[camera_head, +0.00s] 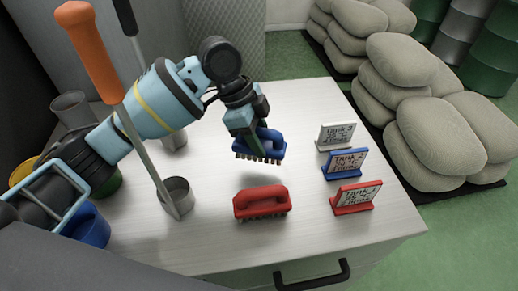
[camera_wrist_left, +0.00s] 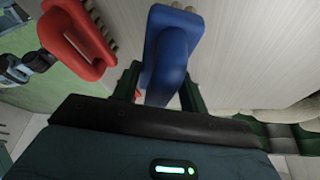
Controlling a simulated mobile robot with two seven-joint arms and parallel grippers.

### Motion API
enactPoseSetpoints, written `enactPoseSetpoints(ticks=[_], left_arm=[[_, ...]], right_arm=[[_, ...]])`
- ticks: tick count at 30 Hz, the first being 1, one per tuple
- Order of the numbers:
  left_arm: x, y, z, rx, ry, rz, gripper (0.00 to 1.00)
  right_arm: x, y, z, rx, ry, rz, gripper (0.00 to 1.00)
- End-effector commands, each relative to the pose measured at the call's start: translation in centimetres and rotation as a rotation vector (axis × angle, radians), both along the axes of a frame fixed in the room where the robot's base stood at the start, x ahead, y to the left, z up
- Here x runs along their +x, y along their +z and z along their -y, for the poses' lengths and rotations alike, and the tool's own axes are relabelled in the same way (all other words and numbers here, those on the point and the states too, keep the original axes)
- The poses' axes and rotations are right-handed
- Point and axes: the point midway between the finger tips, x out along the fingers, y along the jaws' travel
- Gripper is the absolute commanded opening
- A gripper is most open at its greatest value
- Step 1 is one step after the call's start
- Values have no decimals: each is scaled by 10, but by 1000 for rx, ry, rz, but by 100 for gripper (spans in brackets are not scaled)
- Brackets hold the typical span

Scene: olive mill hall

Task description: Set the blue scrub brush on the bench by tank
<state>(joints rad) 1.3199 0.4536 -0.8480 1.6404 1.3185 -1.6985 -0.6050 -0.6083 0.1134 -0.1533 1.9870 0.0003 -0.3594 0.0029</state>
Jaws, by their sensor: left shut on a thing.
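The blue scrub brush (camera_head: 262,146) is held above the white bench top (camera_head: 218,222), bristles down, with its shadow on the bench below. My left gripper (camera_head: 248,128) is shut on its handle. In the left wrist view the blue brush (camera_wrist_left: 172,45) sits between the two fingers of my left gripper (camera_wrist_left: 160,90). A red scrub brush (camera_head: 262,202) lies on the bench in front of it. Three tank signs stand to the right: white (camera_head: 336,136), blue (camera_head: 345,164) and red (camera_head: 356,197). My right gripper is not in view.
A blue pot (camera_head: 87,227) stands at the left edge. Sacks (camera_head: 435,145) are piled beyond the bench at right. Bench space between brushes and signs is clear.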

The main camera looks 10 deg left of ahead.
Motion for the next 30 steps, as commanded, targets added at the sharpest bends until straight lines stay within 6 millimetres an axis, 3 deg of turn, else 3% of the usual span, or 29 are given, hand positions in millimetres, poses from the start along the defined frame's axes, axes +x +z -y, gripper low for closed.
enactPoseSetpoints(ticks=[8, 19, 20, 21, 25, 30], left_arm=[[-1, -41, -1, 1, 2, -4, 14], [0, -45, 0, 0, 2, -1, 14], [0, -45, 0, 0, 1, -2, 44], [0, -45, 0, 0, 2, -1, 50], [0, -45, 0, 0, 1, -2, 65], [0, -45, 0, 0, 1, -2, 65]], right_arm=[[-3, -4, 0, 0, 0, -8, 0], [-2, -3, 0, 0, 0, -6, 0], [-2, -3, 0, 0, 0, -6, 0], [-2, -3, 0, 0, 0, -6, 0], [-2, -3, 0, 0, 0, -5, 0], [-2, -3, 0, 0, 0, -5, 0]])
